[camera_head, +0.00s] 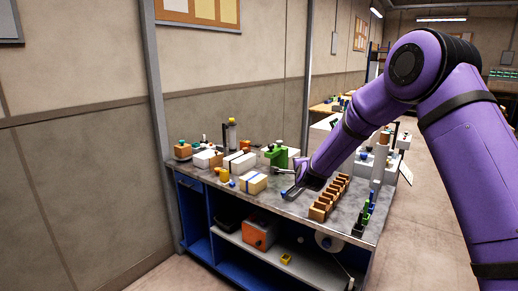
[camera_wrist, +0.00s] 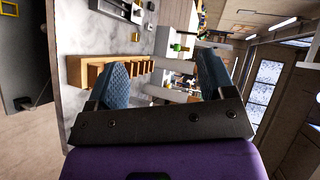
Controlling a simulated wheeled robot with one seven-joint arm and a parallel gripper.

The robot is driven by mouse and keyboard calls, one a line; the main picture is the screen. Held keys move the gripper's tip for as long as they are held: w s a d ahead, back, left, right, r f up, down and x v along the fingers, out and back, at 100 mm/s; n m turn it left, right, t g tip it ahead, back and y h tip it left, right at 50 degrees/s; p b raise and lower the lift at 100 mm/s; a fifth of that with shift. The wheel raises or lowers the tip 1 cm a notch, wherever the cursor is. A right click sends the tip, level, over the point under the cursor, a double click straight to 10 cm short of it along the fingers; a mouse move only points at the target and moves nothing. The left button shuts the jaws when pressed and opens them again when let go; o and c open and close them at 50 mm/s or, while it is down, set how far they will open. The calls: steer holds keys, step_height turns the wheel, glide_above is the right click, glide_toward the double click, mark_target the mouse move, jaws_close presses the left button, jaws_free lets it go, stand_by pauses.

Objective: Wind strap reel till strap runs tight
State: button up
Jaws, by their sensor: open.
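A green bench device (camera_head: 280,157) with a small grey part on its left stands at the back of the workbench, just beyond my gripper. I cannot tell whether it is the strap reel. A pale ream with a dark blue strap (camera_head: 253,183) lies left of my gripper; the strap's tension cannot be told.
A stepped wooden rack (camera_head: 328,198) stands right of my gripper and also shows in the wrist view (camera_wrist: 84,72). An orange box (camera_head: 259,234) and a white roll (camera_head: 329,241) sit below.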

steer(key=s+d+r+n+g+y, duration=0.15)
steer(key=s+d+r+n, duration=0.3)
steer(key=s+r, duration=0.6)
steer(key=s+d+r+n+g, duration=0.3)
steer(key=s+r+n, duration=0.2)
steer(key=s+r, duration=0.6)
steer(key=s+d+n+g+h, duration=0.1)
steer(key=s+d+n+g, duration=0.1)
steer(key=s, duration=1.4)
steer(key=s+d+f+n+g+h, duration=0.1)
steer(key=s+d+n, duration=0.4)
steer(key=s, duration=1.2)
steer(key=shift+d+g, duration=0.55)
steer(key=shift+d, duration=0.1)
